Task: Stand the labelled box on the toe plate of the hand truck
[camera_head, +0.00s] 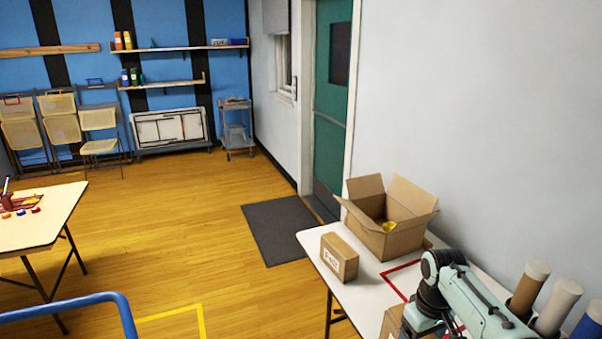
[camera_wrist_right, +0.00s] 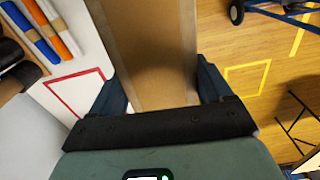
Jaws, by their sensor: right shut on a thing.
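A small cardboard box with a white printed label (camera_head: 340,257) stands upright on the white table's left side. Another brown cardboard box (camera_head: 391,321) is at the bottom of the head view, partly hidden by my right arm. In the right wrist view my right gripper (camera_wrist_right: 160,76) is shut on a plain brown box (camera_wrist_right: 152,50), with one finger on each side. No label shows on its visible face. The hand truck's blue tubular frame (camera_head: 75,305) shows at lower left; its toe plate is not in view. A wheel (camera_wrist_right: 237,12) shows in the wrist view. My left gripper is not in view.
An open carton (camera_head: 404,240) stands on the white table (camera_head: 305,240), near a red taped outline (camera_head: 396,287). Cardboard tubes (camera_head: 527,288) stand at right. A yellow floor outline (camera_head: 203,321) lies beside the blue frame.

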